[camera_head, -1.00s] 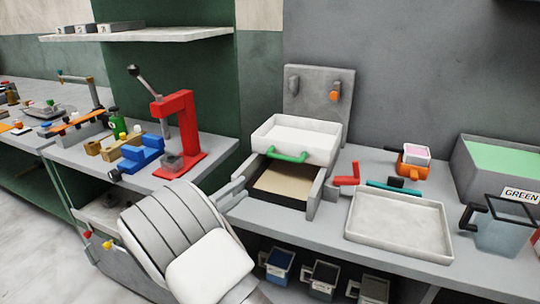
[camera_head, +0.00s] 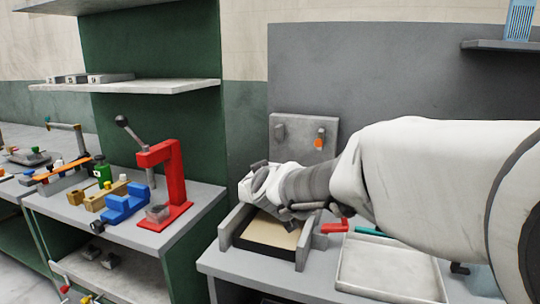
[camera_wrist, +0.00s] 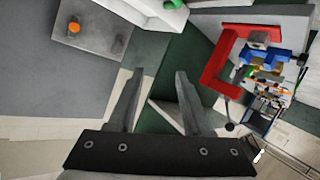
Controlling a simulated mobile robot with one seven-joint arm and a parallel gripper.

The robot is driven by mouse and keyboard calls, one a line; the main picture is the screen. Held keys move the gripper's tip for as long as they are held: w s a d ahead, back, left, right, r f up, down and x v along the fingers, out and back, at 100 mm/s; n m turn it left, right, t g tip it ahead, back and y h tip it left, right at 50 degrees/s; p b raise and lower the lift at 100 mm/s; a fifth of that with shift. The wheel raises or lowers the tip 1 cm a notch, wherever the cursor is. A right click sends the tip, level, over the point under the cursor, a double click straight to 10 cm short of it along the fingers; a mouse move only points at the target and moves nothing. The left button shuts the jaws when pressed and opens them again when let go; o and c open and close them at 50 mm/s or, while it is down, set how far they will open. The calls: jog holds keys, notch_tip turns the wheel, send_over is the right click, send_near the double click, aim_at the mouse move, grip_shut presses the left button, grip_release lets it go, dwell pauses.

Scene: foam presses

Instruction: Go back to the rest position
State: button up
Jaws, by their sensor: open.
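My gripper (camera_wrist: 158,90) is open in the wrist view, with nothing between its two fingers. In the head view my white and grey arm reaches in from the right, and its wrist end is in front of the foam press. The press bed (camera_head: 270,230), with a tan inside and grey side walls, shows below the wrist. The fingertips cannot be made out there. The white press lid is hidden behind my arm in the head view; a white part with a green handle (camera_wrist: 172,4) shows at the top edge of the wrist view.
A red lever press (camera_head: 178,175) stands on the left bench and also shows in the wrist view (camera_wrist: 213,78). A grey panel with an orange knob (camera_head: 320,140) is behind the foam press. A pale tray (camera_head: 385,270) lies on the bench below my arm.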

jog(key=s+d+f+m+g+h, duration=0.1)
jog(key=s+d+f+m+g, duration=0.3)
jog(key=s, duration=0.6)
jog(key=s+d+f+g, duration=0.1)
jog(key=s+d, duration=0.6)
jog(key=s, duration=0.3)
jog(key=s+d+f+m+g+h, duration=0.1)
jog(key=s+d+f+m+g, duration=0.3)
jog(key=s, duration=0.7)
notch_tip(320, 180, up, 14)
jog(key=d+n+p, duration=0.1)
jog(key=n+p, duration=0.1)
jog(key=p, duration=1.1)
jog(key=shift+s+d+t, duration=0.15)
jog(key=shift+s+t, duration=0.05)
jog(key=shift+t, duration=0.1)
jog(key=shift+f, duration=0.15)
